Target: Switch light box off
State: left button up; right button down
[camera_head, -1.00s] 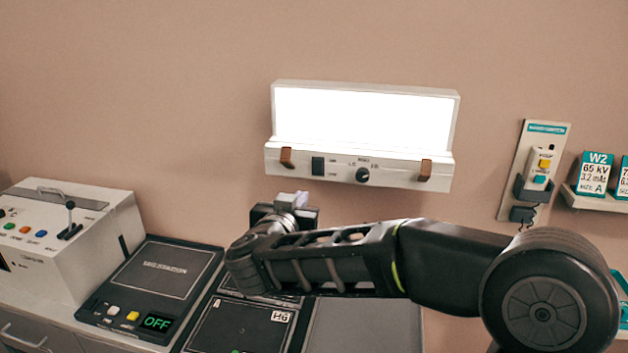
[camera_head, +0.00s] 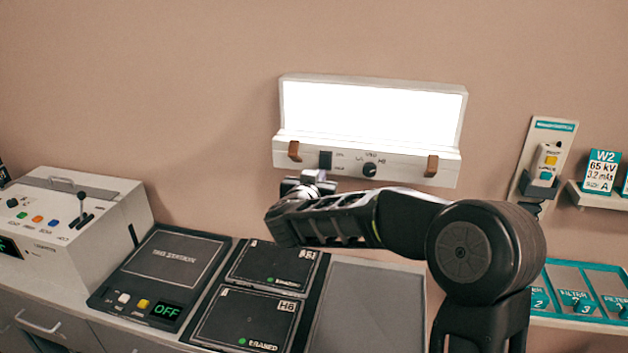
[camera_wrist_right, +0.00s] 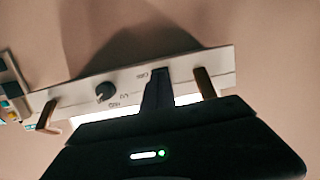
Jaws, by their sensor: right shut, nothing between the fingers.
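The light box (camera_head: 372,83) hangs on the wall with its screen glowing bright white. Its lower front panel carries a dark rocker switch (camera_head: 325,160) near the left, a round black knob (camera_head: 369,170) in the middle, and two brown clips. My right gripper (camera_head: 318,177) is shut and empty, just below the switch in the head view. In the right wrist view the shut dark fingers (camera_wrist_right: 157,92) point at the panel between the knob and a clip, covering the switch area. I cannot tell whether they touch it. My left gripper is out of view.
A counter below holds a control console (camera_head: 75,215), a dark station showing OFF (camera_head: 165,311), cassettes (camera_head: 270,268) and a grey plate (camera_head: 367,300). A handset holder (camera_head: 555,135) and a teal filter tray (camera_head: 545,285) are at the right. The wall above the light box is clear.

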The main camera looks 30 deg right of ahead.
aim_at(325, 161)
jog(key=shift+x, duration=1.1)
jog(key=shift+w+d+f+t+b, duration=0.15)
jog(key=shift+d+t+b, duration=0.15)
jog(key=shift+b, duration=0.5)
